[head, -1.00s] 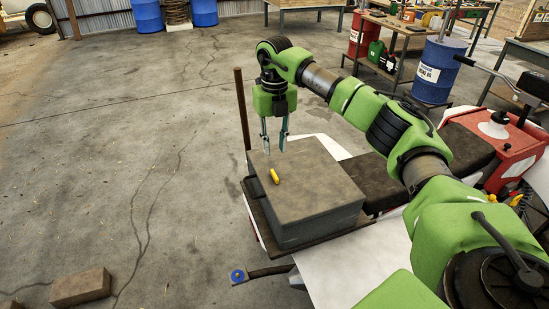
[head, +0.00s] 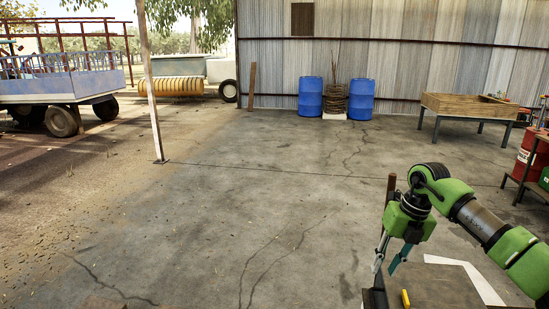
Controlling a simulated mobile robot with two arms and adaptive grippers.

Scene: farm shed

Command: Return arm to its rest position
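My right arm (head: 485,225) comes in from the right, green with dark joints. Its gripper (head: 385,269) points down with its two fingers apart and nothing between them. It hangs over the left side of the grey-brown box (head: 445,291), which is cut off by the bottom edge of the head view. A small yellow object (head: 405,298) lies on top of the box, just below and right of the fingers, apart from them. My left gripper is not in view.
A thin brown post (head: 390,187) stands right behind the gripper. A wooden table (head: 465,105), two blue barrels (head: 311,96) and a red drum (head: 527,158) stand farther back. A pole (head: 150,80) and a blue trailer (head: 60,88) are at left. The concrete floor between is clear.

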